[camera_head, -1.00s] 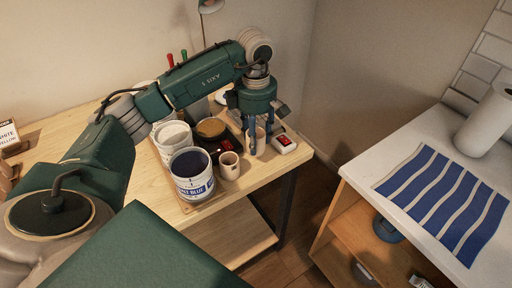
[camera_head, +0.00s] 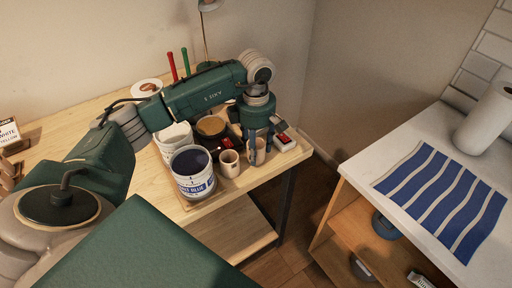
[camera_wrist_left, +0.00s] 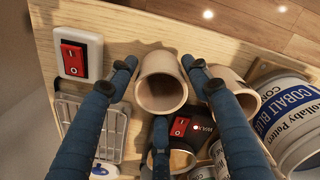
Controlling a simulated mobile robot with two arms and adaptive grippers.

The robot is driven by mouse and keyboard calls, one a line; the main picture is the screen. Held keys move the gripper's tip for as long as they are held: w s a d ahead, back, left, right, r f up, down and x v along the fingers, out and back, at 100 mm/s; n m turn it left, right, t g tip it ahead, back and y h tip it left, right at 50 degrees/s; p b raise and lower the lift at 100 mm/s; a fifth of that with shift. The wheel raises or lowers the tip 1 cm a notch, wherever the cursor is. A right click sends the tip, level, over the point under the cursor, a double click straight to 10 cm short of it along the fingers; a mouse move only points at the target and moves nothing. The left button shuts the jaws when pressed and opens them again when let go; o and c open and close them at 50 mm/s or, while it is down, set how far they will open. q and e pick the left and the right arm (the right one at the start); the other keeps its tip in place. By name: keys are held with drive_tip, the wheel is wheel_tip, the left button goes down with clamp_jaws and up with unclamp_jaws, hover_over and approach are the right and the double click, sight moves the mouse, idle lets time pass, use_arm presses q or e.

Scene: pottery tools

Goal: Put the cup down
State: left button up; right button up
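A beige cup (camera_head: 257,153) is at the right end of the wooden table (camera_head: 233,196), between the fingers of my left gripper (camera_head: 259,156). In the left wrist view the cup (camera_wrist_left: 160,88) shows its open mouth, with fingertips of the left gripper (camera_wrist_left: 160,68) close against both sides and a third finger below. The gripper looks shut on it. The cup is at or just above the tabletop; I cannot tell whether its base touches. My right gripper is not in view.
A second beige cup (camera_head: 229,163) stands just left of it, close to the right finger in the wrist view. The table's edge is close.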

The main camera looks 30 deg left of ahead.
use_arm(q)
drive_tip(key=shift+r, duration=0.35)
wheel_tip(320, 180, up, 12)
drive_tip(key=b, duration=0.2)
drive_tip(key=shift+f+b, duration=0.2)
drive_tip(key=shift+b, duration=0.15)
